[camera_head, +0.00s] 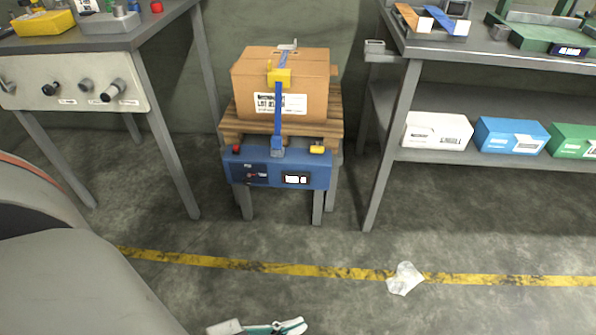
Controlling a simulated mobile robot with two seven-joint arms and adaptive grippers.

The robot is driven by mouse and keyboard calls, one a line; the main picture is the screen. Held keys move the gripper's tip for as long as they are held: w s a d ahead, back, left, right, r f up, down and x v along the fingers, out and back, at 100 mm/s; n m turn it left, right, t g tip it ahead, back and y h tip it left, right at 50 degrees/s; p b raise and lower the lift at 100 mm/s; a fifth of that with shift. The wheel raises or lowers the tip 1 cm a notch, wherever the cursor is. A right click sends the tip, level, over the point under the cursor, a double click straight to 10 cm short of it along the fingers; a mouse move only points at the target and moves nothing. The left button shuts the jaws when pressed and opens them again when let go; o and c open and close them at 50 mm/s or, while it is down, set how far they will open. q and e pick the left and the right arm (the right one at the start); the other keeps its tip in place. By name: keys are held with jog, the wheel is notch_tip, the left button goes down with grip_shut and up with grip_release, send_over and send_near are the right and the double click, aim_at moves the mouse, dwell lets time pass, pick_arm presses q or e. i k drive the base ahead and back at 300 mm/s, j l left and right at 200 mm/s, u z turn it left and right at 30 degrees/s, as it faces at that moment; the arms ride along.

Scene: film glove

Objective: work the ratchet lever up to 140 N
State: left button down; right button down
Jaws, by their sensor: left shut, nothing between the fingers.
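A cardboard box (250,80) with a white label stands on a wooden pallet (232,124). A blue strap (278,115) runs down its front to a clip on the blue unit (265,178) below. A yellow ratchet piece (280,77) sits on the strap near the box's top front edge; its lever's angle is too small to tell. The blue unit has a small lit display (296,179), its reading illegible. My right gripper is not in view.
A bench (170,30) with a knob panel (75,90) stands at left. A shelf table (410,47) with white, blue and green boxes stands at right.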

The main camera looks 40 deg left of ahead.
aim_at(315, 149)
jog(key=i+j, duration=0.15)
jog(key=j, duration=0.2)
jog(key=i+j, duration=0.1)
jog(key=j, duration=0.25)
jog(key=i+j, duration=0.15)
jog(key=j, duration=0.2)
jog(key=i+j, duration=0.15)
jog(key=j, duration=0.2)
jog(key=i+j, duration=0.1)
jog(key=j, duration=0.25)
jog(key=i+j, duration=0.15)
jog(key=j, duration=0.2)
jog(key=i+j, duration=0.1)
jog(key=j, duration=0.25)
jog(key=i+z, duration=0.05)
